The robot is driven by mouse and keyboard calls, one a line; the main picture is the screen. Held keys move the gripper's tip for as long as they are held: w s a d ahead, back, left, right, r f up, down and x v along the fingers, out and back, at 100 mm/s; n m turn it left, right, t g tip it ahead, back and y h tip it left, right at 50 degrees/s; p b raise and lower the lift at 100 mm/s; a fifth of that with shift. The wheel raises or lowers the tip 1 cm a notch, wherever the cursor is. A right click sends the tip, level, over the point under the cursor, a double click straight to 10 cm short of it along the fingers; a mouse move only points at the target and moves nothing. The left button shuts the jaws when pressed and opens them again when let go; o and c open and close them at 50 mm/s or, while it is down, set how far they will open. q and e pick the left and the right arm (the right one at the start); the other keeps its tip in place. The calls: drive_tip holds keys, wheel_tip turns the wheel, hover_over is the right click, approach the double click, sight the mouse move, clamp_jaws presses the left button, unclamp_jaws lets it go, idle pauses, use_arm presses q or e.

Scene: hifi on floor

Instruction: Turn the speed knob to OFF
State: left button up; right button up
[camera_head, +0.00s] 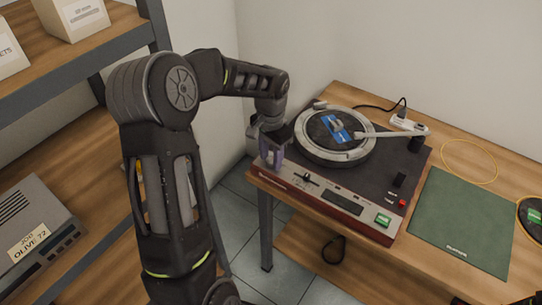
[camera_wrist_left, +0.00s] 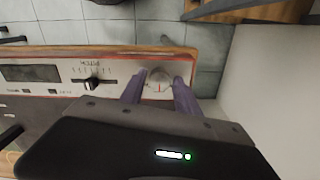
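The turntable (camera_head: 345,193) stands on the wooden table with its red-edged front panel towards me. A round pale knob (camera_wrist_left: 160,82), apparently the speed knob, sits at one end of that panel. My left gripper (camera_head: 272,158) is over the panel's left corner and hides the knob in the head view. In the left wrist view its two purple fingers (camera_wrist_left: 159,80) are apart, one on each side of the knob. I cannot tell whether they touch it. The knob's markings are too small to read.
A black slider (camera_head: 306,180) is beside the knob on the panel. The platter (camera_head: 310,150) and tonearm (camera_head: 385,133) lie behind. A green sleeve (camera_head: 463,220) lies to the right. A shelf unit (camera_head: 95,60) stands left. The floor (camera_head: 235,205) shows below the table's left edge.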

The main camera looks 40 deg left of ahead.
sight(271, 160)
use_arm(q)
drive_tip(key=shift+o, duration=1)
wheel_tip(271, 160, up, 8)
drive_tip(key=shift+f+b, duration=0.1)
drive_tip(key=shift+b, duration=0.35)
